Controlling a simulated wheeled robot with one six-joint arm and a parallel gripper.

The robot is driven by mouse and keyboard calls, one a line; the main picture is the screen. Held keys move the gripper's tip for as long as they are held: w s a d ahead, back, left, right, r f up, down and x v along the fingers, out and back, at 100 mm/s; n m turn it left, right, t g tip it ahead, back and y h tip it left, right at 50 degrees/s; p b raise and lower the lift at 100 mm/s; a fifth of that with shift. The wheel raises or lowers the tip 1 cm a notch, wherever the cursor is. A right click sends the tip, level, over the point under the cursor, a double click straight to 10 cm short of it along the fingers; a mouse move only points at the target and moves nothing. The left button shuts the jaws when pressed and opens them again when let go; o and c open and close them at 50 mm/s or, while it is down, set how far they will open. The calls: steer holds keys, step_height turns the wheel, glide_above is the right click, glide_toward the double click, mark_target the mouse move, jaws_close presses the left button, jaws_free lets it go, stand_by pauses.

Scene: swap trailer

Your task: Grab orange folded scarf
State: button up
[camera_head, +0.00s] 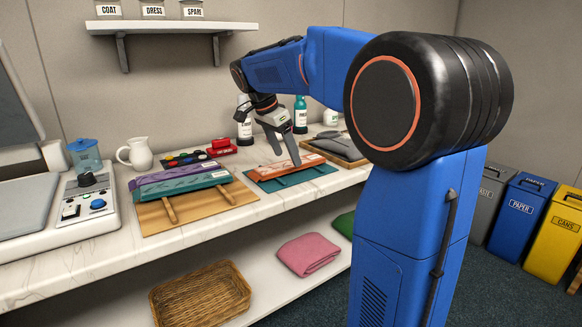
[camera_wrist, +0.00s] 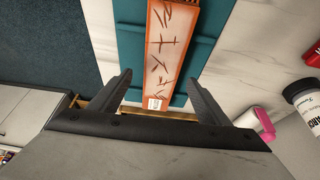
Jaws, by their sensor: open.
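The orange folded scarf (camera_head: 283,167) is a long flat bundle with dark line markings, lying on a teal mat (camera_head: 307,174) on the marble counter. My gripper (camera_head: 285,150) is open and empty over it, partly hiding it in the head view. In the wrist view the scarf (camera_wrist: 168,55) runs up the middle on the teal mat (camera_wrist: 131,40), with a small white tag at its near end. The two fingers of my gripper (camera_wrist: 158,92) stand apart on either side of that near end. I cannot tell the exact height between fingers and scarf.
To the left, purple and teal folded scarves (camera_head: 180,183) lie on a wooden board (camera_head: 197,211). A grey folded item (camera_head: 338,146) lies to the right. Bottles (camera_head: 300,115) and a red box (camera_head: 221,147) stand behind. A wicker basket (camera_head: 200,297) and pink cloth (camera_head: 308,254) lie on the lower shelf.

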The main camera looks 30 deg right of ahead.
mark_target(291, 166)
steer(key=shift+x, duration=1.25)
steer(key=shift+c, duration=0.6)
steer(key=c, duration=1.1)
